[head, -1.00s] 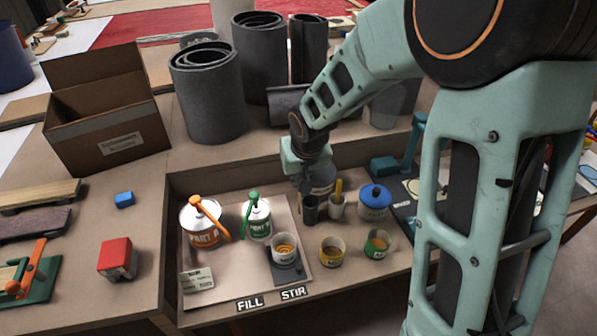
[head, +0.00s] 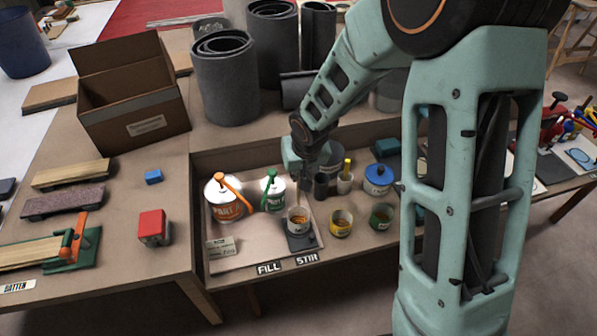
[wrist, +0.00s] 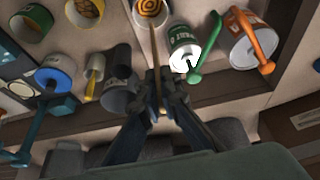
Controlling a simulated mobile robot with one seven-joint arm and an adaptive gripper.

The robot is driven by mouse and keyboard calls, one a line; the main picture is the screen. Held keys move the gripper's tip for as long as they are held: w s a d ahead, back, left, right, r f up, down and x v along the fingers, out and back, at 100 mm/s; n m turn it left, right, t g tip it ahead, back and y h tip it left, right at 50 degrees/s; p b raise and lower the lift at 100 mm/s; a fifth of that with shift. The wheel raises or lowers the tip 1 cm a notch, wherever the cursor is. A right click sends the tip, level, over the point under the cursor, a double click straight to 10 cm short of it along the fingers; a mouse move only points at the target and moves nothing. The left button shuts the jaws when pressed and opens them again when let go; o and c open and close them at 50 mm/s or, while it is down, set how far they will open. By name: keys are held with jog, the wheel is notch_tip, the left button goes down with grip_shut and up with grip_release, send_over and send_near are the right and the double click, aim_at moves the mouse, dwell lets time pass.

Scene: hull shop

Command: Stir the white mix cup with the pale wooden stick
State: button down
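The white mix cup (head: 298,222) stands upright on a dark pad at the front of the tray, with orange swirled contents. It also shows at the top edge of the wrist view (wrist: 136,18). My gripper (head: 308,182) is behind and above the cup. In the wrist view my gripper (wrist: 165,88) is closed around the pale wooden stick (wrist: 154,48). The stick runs from the fingers toward the mix cup, and its far end overlaps the cup's opening. I cannot tell how deep the tip is.
An orange-handled paint can (head: 226,207) and a green-handled can (head: 273,195) stand left of the cup. A yellow cup (head: 341,228) and a green cup (head: 381,220) stand to its right. A dark cup (head: 321,188) and a blue-lidded pot (head: 378,186) are behind.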

aim_at(299, 199)
jog(key=shift+f+b, duration=5)
jog(key=shift+f, duration=0.55)
jog(key=shift+d, duration=0.1)
